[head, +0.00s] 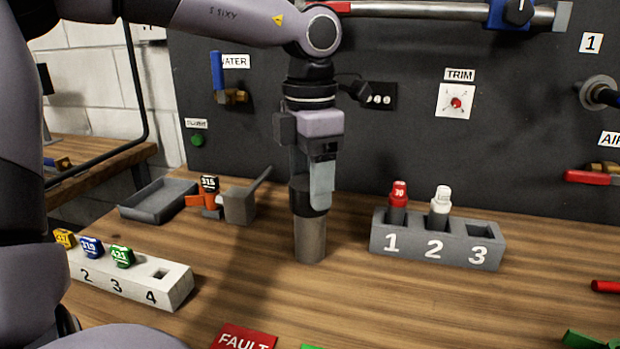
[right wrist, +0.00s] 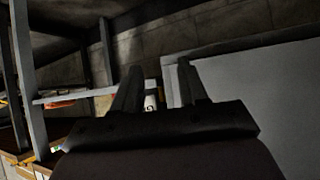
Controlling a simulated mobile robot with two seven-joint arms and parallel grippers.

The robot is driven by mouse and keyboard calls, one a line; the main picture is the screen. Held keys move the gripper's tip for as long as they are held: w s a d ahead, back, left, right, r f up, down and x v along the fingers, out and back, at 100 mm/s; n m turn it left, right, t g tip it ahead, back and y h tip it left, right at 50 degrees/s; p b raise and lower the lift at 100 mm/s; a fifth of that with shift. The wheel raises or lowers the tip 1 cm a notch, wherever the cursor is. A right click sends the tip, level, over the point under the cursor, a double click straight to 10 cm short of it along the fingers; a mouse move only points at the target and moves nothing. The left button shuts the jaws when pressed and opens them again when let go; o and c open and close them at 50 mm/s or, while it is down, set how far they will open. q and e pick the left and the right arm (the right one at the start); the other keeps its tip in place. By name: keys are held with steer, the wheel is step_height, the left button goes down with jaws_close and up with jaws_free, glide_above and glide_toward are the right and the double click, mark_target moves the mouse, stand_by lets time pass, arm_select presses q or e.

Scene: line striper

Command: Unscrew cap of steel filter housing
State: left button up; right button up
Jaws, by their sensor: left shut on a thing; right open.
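The steel filter housing (head: 310,240) stands upright on the wooden bench in the middle of the head view. Its dark cap (head: 309,202) sits on top of the steel body. My left gripper (head: 310,190) points straight down over the housing and is shut on the cap, with a grey finger in front of it. The fingers hide part of the cap. My right gripper (right wrist: 155,85) shows only in the right wrist view, open, with nothing visible between its fingers. It is away from the housing, which does not show in that view.
A grey rack (head: 440,255) numbered 1 to 3 stands right of the housing, holding a red-topped and a white-topped piece. A pale rack (head: 175,285) with coloured pieces is at left. A grey tray (head: 150,208) and a grey box (head: 240,205) stand behind. A FAULT card (head: 243,339) lies in front.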

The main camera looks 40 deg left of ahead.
arm_select(q)
steer(key=shift+r+p, duration=0.5)
steer(key=shift+r, duration=0.25)
steer(key=shift+r, duration=0.2)
steer(key=shift+r+p, duration=2.2)
steer(key=shift+r, duration=0.2)
